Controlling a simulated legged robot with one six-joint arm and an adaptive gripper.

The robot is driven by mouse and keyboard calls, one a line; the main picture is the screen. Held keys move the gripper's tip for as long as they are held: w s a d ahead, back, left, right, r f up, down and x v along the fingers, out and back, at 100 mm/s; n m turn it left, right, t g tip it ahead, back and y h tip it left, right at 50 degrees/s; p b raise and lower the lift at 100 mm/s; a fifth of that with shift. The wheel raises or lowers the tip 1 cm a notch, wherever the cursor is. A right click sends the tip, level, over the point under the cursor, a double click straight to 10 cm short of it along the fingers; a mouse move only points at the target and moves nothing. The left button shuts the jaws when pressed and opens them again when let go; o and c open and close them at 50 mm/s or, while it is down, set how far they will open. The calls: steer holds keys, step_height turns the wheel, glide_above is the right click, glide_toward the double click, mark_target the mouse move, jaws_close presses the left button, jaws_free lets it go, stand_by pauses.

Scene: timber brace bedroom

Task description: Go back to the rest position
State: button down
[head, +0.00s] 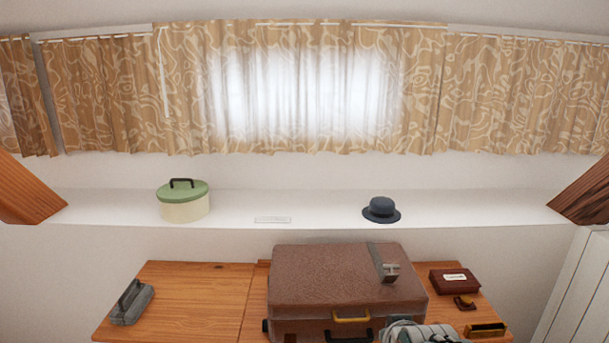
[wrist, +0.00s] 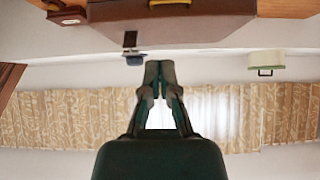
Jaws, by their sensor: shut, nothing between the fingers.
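My gripper (wrist: 160,66) shows in the wrist view, which is upside down. Its two dark fingers meet at the tips, with nothing between them. It is in the air, apart from the things around it. Beyond the fingers are a brown suitcase (wrist: 215,22), a curtained window and a shelf. In the head view the suitcase (head: 325,280) lies on a wooden table, with a yellow handle at its front and a grey strap at its right. The gripper's fingers cannot be made out in the head view.
The wooden table (head: 195,290) also bears a grey handled block (head: 132,302) at left and a dark red box (head: 454,281) at right. The shelf behind holds a green-lidded round box (head: 184,205) and a dark blue hat (head: 381,211).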

steer(key=s+r+g, duration=0.2)
steer(key=s, duration=0.6)
steer(key=s+r+g, duration=0.1)
steer(key=s+r, duration=0.1)
steer(key=s, duration=0.6)
steer(key=shift+s+g, duration=0.4)
steer(key=shift+d, duration=0.1)
